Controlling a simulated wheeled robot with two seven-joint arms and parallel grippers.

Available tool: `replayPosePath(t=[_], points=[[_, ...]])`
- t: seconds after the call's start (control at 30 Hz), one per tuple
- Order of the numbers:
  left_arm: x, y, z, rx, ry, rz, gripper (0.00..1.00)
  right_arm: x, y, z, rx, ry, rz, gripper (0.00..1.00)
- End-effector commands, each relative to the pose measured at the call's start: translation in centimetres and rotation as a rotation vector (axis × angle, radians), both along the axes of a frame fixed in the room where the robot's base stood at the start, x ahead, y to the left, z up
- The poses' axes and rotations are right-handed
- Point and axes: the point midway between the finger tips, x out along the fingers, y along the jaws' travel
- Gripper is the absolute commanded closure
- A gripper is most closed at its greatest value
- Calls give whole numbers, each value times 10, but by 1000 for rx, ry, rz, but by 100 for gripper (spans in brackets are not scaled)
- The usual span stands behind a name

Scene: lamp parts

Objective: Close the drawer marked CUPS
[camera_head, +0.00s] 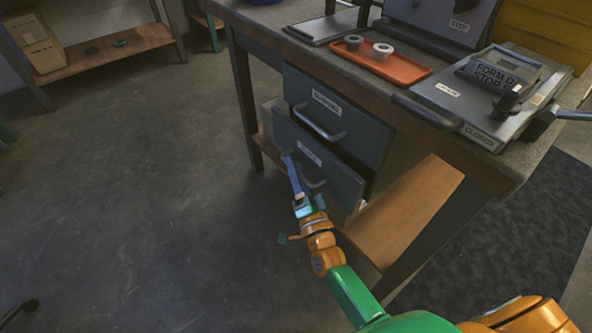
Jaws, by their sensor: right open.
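Two grey drawers sit under the workbench. The lower drawer (335,187) stands out from the cabinet, with a dark gap behind its right edge. Its small white label (310,158) is too blurred to read for sure, so I cannot confirm that it says CUPS. Its bar handle (316,184) is partly hidden by my right gripper. My right gripper (294,180) is open, in front of the left part of the lower drawer, close to the handle. I cannot tell whether it touches. My left gripper is not in view.
The upper drawer (365,132) has a label and a bar handle. A wooden board (410,210) lies right of the drawers. On the bench (340,62) are an orange tray (405,72) with two grey rings and a press-like fixture (450,105). The floor at left is clear.

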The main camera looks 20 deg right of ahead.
Motion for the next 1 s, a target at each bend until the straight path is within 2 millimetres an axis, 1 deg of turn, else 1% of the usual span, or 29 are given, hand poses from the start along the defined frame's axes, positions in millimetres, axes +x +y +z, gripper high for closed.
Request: replayPosePath(t=[0.07, 0.17, 0.2, 0.23, 0.27, 1.0], points=[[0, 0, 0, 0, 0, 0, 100, 0, 0, 0, 0, 0, 0, 55], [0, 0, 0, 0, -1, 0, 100, 0, 0, 0, 0, 1, 1, 80], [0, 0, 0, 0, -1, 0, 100, 0, 0, 0, 0, 1, 1, 90], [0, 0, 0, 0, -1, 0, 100, 0, 0, 0, 0, 1, 1, 98], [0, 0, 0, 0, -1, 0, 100, 0, 0, 0, 0, 1, 0, 100], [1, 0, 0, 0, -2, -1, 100, -1, 0, -1, -1, 2, 1, 100]])
